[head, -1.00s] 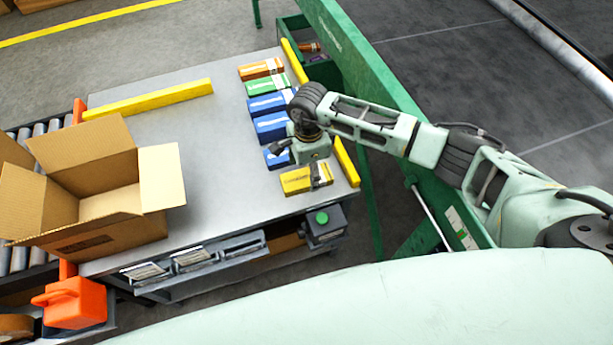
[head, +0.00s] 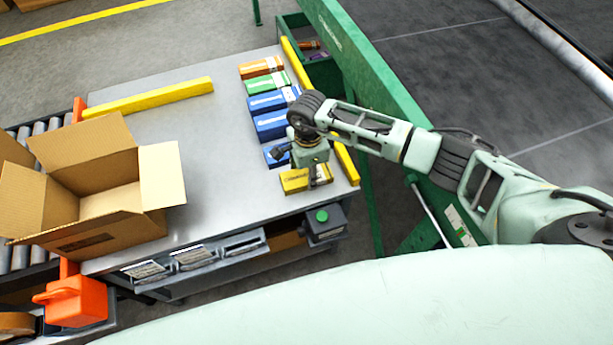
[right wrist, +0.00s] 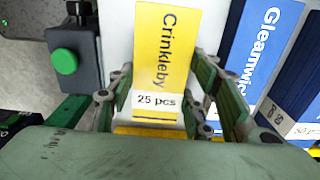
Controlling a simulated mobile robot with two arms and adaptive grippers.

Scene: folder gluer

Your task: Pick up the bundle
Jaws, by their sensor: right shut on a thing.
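A yellow bundle (head: 296,181) lies at the near right of the grey table. The bundle still looks flat on the table. The bundle's near end is partly hidden by the gripper body. My left gripper is out of view.
Blue bundles (head: 272,125), a green bundle (head: 267,82) and an orange bundle (head: 261,67) lie in a row behind. An open carton (head: 110,200) stands at left. Yellow rails (head: 150,98) edge the table (head: 200,150). A green button box (head: 322,220) is near the front.

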